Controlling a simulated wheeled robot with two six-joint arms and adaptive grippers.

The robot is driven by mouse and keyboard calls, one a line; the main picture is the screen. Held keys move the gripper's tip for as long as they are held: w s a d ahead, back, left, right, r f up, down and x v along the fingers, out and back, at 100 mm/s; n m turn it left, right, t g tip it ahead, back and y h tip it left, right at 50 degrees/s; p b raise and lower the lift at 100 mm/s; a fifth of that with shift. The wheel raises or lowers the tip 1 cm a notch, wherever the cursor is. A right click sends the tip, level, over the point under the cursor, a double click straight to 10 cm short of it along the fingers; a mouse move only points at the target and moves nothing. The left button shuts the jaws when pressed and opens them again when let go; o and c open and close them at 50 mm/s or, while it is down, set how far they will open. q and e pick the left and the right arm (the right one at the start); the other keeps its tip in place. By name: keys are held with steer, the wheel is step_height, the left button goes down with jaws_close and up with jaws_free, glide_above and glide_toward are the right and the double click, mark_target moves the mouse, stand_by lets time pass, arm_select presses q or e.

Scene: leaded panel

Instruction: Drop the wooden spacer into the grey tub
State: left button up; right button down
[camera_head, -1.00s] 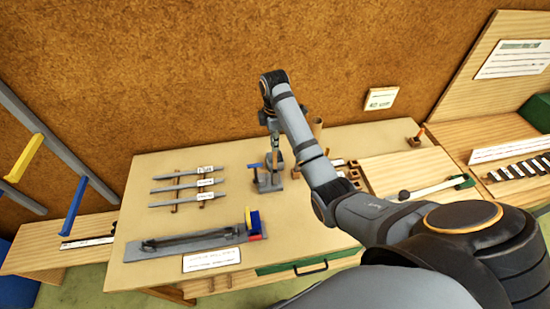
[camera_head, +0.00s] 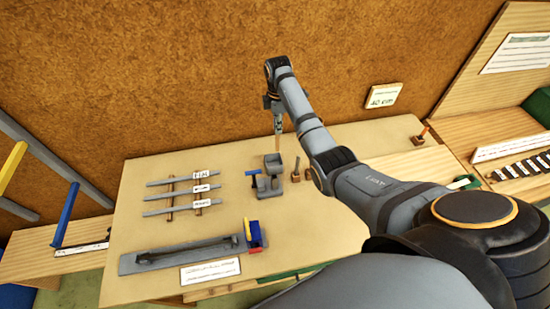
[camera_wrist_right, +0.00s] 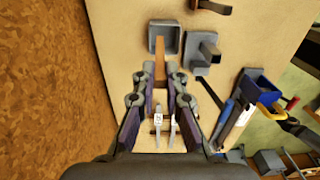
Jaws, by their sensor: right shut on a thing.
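The wooden spacer (camera_head: 278,142) is a slim light-brown stick. My right gripper (camera_head: 277,118) is shut on its upper part and holds it hanging down above the table's back part. In the right wrist view the spacer (camera_wrist_right: 159,52) sticks out from between the fingertips (camera_wrist_right: 160,76), and its far end overlaps the small square grey tub (camera_wrist_right: 178,37). In the head view the grey tub (camera_head: 272,161) lies just below the spacer; I cannot tell whether the tip is inside its rim. My left gripper is not in view.
A grey stand (camera_head: 270,187) and a blue tool (camera_head: 253,172) are close to the tub. Small wooden blocks (camera_head: 296,176) stand to its right. Labelled grey strips (camera_head: 183,189) lie to the left, and a long grey fixture (camera_head: 180,255) is in front. A cork-brown wall rises behind.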

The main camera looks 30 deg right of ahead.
mark_target(278, 137)
steer(key=shift+w+d+f, duration=0.15)
steer(key=shift+w, duration=0.1)
steer(key=f, duration=0.2)
steer(key=s+f, duration=0.1)
steer(key=f, duration=0.2)
steer(key=shift+a, duration=0.2)
steer(key=shift+f, duration=0.15)
steer(key=shift+s, duration=0.15)
steer(key=shift+a, duration=0.1)
steer(key=c, duration=1.7)
jaws_free()
steer(key=o, duration=0.4)
steer(key=shift+c, duration=0.2)
steer(key=shift+r, duration=0.45)
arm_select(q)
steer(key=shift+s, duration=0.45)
arm_select(e)
step_height(278, 137, up, 11)
steer(key=shift+r, duration=0.15)
